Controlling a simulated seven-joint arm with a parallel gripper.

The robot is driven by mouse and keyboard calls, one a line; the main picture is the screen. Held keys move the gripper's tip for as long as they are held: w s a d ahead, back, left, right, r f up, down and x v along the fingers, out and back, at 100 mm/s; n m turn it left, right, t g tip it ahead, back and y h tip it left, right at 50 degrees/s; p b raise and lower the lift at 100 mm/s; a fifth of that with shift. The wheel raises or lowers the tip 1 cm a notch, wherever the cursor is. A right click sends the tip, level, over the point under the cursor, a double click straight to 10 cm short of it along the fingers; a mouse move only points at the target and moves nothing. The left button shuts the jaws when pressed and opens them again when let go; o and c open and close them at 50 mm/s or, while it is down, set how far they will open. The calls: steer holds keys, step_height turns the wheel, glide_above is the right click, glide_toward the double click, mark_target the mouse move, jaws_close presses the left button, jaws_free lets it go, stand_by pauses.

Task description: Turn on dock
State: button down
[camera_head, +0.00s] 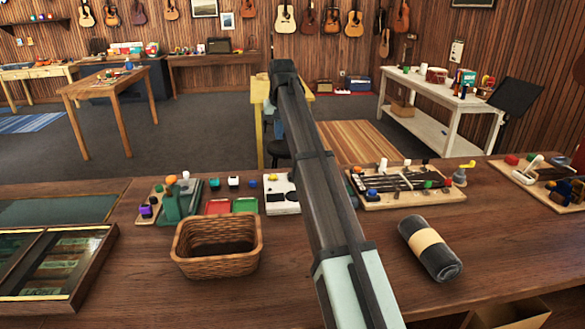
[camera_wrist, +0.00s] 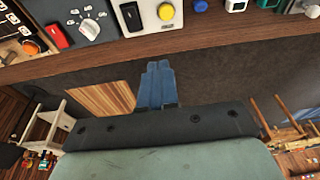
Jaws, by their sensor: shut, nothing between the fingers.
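No label marks a dock, so I cannot tell for sure which thing it is. A white panel (camera_head: 280,203) with a yellow button lies on the workbench beside my arm. In the wrist view, its yellow button (camera_wrist: 166,12) and a black switch (camera_wrist: 131,17) show at the top edge. My gripper (camera_wrist: 158,75) shows blue fingers together and empty, apart from the panels.
Red and green trays (camera_head: 218,207) lie behind the basket.

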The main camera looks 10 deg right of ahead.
steer(key=shift+g, duration=0.4)
steer(key=d, duration=0.1)
steer(key=s+d, duration=0.1)
steer(key=d, duration=0.2)
steer(key=shift+s+d+r, duration=0.15)
steer(key=shift+s+r, duration=0.1)
steer(key=shift+r, duration=0.15)
steer(key=f, duration=0.8)
steer(key=w+f, duration=0.1)
steer(key=f, duration=0.2)
steer(key=shift+f, duration=0.4)
steer(key=shift+s+f, duration=0.2)
steer(key=shift+f, duration=0.8)
